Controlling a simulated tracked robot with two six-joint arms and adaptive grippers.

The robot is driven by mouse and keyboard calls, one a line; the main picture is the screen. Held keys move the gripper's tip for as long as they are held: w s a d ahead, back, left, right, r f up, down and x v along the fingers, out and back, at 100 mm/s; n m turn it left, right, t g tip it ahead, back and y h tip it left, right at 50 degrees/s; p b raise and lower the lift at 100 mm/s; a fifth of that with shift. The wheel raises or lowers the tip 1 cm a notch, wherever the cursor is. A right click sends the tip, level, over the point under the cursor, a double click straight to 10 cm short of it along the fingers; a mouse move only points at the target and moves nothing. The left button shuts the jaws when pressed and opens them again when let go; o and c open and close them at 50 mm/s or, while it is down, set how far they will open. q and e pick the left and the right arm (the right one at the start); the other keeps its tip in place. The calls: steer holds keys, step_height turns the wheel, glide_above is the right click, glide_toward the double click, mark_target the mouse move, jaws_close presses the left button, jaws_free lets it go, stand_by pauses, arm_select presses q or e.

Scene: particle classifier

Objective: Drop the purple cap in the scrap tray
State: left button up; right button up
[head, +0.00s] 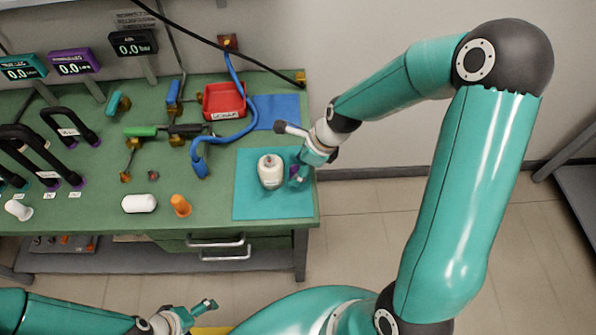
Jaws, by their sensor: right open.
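A small dark purple piece, which looks like the purple cap (295,170), shows at the right side of the teal mat (262,205). My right gripper (302,175) is open and reaches down right beside it, partly covering it. I cannot tell whether the fingers touch it. The red tray (222,117) with a white label, which looks like the scrap tray, stands farther back and to the left on the bench. My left gripper (198,312) is low at the bottom of the head view, in front of the bench, and its jaw opening is unclear.
A blue hose (240,130) curves beside the red tray. A white cylinder (139,203), an orange cone (180,205) and black handles (70,130) occupy the left of the green bench.

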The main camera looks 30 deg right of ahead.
steer(key=x, duration=0.2)
steer(key=shift+w+a+f, duration=0.1)
steer(key=shift+w+f, duration=0.05)
steer(key=shift+f, duration=0.15)
steer(key=c, duration=1.2)
steer(key=shift+c, duration=0.2)
steer(key=shift+r, duration=0.2)
